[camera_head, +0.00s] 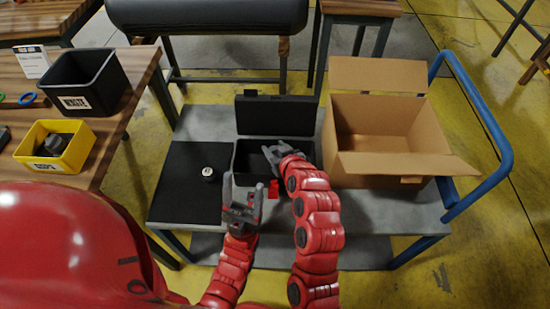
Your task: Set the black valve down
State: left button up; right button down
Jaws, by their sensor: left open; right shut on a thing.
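My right gripper (272,154) is shut over the open black case (240,160), at the case's right half. What it holds is dark and too small to make out against the black interior, so I cannot tell if it is the black valve. My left gripper (242,196) is open and empty, in front of the case near its front left corner. A small dark round piece with a pale top (208,173) sits upright on the black mat (185,200), left of the case and apart from both grippers.
An open cardboard box (375,165) stands right of the case on the grey cart (340,205), which has a blue handle (485,110). On the left wooden table (110,125) are a black bin (85,85) and a yellow bin (42,162) holding a dark part.

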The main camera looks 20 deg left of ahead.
notch_tip(320, 180, down, 5)
jog(key=shift+f, duration=0.15)
jog(key=shift+c, duration=1.7)
grip_release()
jog(key=shift+w, duration=0.1)
jog(key=v, duration=1.2)
jog(key=shift+p, duration=0.3)
